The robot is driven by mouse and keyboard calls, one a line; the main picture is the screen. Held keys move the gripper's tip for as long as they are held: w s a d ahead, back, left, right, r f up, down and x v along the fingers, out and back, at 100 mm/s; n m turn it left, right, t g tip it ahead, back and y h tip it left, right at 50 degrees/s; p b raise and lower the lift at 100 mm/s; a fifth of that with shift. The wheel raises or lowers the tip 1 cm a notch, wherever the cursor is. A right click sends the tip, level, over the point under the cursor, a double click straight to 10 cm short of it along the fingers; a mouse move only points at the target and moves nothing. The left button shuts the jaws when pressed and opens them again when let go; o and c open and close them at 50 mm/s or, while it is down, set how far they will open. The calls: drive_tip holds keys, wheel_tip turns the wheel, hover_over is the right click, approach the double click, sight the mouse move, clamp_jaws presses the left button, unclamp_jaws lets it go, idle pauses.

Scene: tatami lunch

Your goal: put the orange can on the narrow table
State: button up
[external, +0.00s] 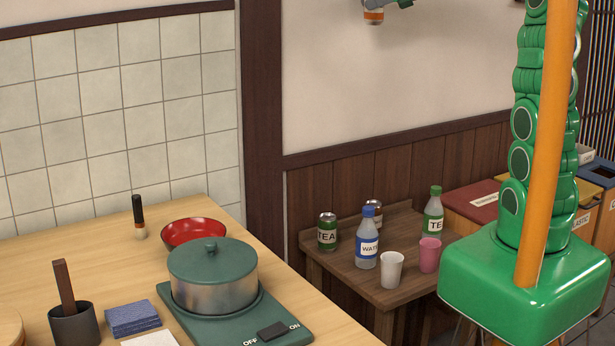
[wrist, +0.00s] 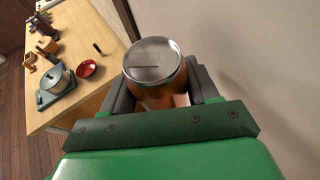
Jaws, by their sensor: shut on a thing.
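An orange can (wrist: 166,92) with a silver top is between the two dark fingers of my gripper (wrist: 161,88) in the wrist view. My gripper is shut on it. In the external view the can (external: 373,16) hangs high in front of the pale wall, with only part of my gripper (external: 381,3) showing at the top edge. The narrow table (external: 385,292) is the small brown wooden one against the wall panelling, well below the can. The can touches no table.
On the narrow table stand a green tea can (external: 327,232), another can (external: 373,211), a water bottle (external: 367,240), a tea bottle (external: 433,214), a white cup (external: 391,270) and a pink cup (external: 430,255). A counter (external: 95,262) with a pot (external: 213,275) is left. Bins (external: 470,203) stand right.

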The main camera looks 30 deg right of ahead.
drive_tip(key=m+t, duration=0.1)
hover_over(409, 227)
drive_tip(key=f, duration=0.1)
drive_tip(key=shift+h, duration=0.5)
wheel_tip(409, 227, down, 59)
drive_tip(key=shift+a, duration=0.1)
idle(0.7)
drive_tip(key=shift+f, duration=0.15)
drive_tip(key=o, duration=1)
drive_tip(key=shift+s+r, duration=0.1)
drive_tip(key=shift+r, duration=0.1)
drive_tip(key=shift+v, duration=5.95)
drive_tip(key=shift+o, duration=0.2)
drive_tip(key=shift+f, duration=0.1)
